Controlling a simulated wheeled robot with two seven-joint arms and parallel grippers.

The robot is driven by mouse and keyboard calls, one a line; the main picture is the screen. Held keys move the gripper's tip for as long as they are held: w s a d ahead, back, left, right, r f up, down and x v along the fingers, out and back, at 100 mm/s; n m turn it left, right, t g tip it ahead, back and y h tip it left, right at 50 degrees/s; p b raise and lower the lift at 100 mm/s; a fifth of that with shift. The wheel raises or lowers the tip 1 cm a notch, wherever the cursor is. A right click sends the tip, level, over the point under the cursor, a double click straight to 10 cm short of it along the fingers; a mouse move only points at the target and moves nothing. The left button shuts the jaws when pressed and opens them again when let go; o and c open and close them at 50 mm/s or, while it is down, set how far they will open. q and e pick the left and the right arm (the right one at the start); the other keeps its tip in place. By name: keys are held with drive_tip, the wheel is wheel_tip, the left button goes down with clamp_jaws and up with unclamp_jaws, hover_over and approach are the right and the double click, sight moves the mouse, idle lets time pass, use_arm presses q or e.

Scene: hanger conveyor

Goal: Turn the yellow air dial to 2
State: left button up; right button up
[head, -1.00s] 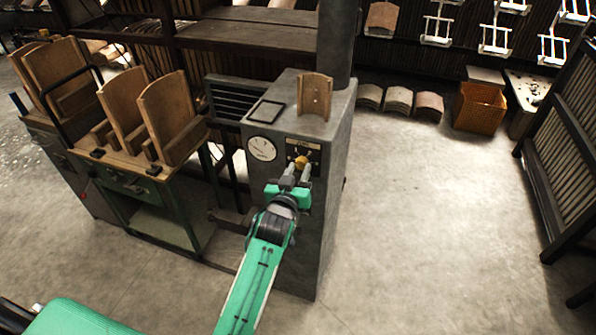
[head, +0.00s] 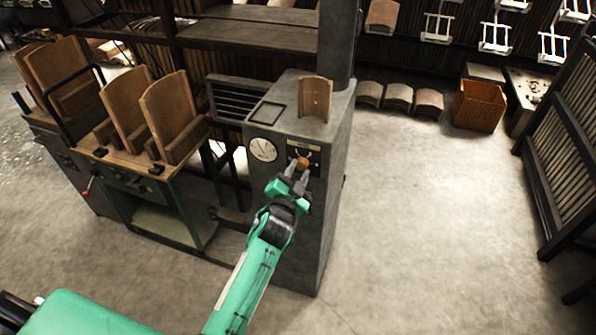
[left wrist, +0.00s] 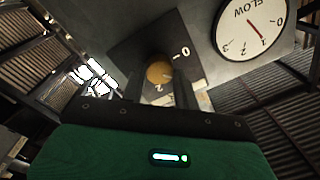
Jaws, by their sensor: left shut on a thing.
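The yellow air dial (head: 302,161) sits on a dark plate on the front of a grey cabinet (head: 320,230). My left gripper (head: 299,167) is at the dial with its two fingers shut on it. In the left wrist view the dial (left wrist: 158,71) shows between the dark fingers, with a 0 and a 2 marked on the plate; its pointer is hard to make out. The round FLOW gauge (head: 263,149) is left of the dial. In the left wrist view the gauge (left wrist: 252,27) has a red needle between 0 and 2. My right gripper is out of view.
A curved tile (head: 315,97) stands on the cabinet top, beside a pipe (head: 339,40). A bench (head: 150,182) with wooden forms is at the left. An orange crate (head: 479,104) and a slatted rack (head: 563,145) are at the right. The floor between is clear.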

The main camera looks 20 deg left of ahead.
use_arm(q)
drive_tip(key=m, duration=0.3)
drive_tip(key=shift+r, duration=0.1)
drive_tip(key=m, duration=0.3)
drive_tip(key=shift+m+h+p, duration=0.3)
drive_tip(key=shift+m+p, duration=0.05)
drive_tip(key=shift+m, duration=0.05)
drive_tip(key=m, duration=0.4)
drive_tip(key=shift+m+p, duration=0.3)
drive_tip(key=shift+p, duration=0.05)
drive_tip(key=shift+a+m, duration=0.1)
drive_tip(key=shift+m, duration=1.2)
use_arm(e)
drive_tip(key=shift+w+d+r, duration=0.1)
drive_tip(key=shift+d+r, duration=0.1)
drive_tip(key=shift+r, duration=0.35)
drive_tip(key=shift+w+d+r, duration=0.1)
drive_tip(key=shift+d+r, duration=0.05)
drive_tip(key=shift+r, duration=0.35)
use_arm(q)
drive_tip(key=shift+h+p, duration=0.3)
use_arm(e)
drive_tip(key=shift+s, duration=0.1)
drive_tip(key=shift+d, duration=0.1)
use_arm(q)
drive_tip(key=o, duration=1)
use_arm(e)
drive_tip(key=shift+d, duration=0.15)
